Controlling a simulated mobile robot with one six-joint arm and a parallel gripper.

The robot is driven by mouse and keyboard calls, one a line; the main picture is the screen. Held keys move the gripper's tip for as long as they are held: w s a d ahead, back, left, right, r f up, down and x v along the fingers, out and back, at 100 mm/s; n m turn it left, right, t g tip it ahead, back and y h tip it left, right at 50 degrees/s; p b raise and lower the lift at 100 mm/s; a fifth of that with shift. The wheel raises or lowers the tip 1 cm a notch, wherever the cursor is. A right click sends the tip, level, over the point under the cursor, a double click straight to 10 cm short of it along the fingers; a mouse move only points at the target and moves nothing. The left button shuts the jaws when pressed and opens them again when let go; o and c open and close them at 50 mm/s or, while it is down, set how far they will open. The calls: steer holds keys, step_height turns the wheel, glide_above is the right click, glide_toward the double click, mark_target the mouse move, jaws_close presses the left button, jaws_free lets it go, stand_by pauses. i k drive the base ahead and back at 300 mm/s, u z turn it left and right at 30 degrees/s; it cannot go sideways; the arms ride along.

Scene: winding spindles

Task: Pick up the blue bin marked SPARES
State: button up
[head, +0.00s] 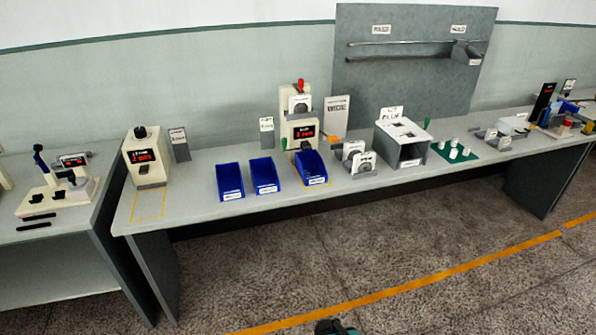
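Three blue open bins stand on the long grey bench. The left bin (230,182) and the middle bin (264,176) stand side by side with a small gap. The right bin (311,169) stands in front of a cream machine (303,132) with a red display, at an orange outline on the bench top. Each bin has a white label low on its front, too small to read, so I cannot tell which is marked SPARES.
Another cream machine (147,157) stands left, behind an empty orange outline. White-faced round items (359,160) and a grey box (402,143) stand right of the bins. A separate bench (50,255) stands left. The floor (380,245) in front is clear.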

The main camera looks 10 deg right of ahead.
mark_target(310, 165)
steer(key=z, duration=0.75)
steer(key=k, duration=0.15)
steer(key=u, duration=2.35)
steer(key=i, duration=0.1)
steer(key=z, duration=0.35)
steer(key=i, duration=0.65)
steer(key=u, duration=0.15)
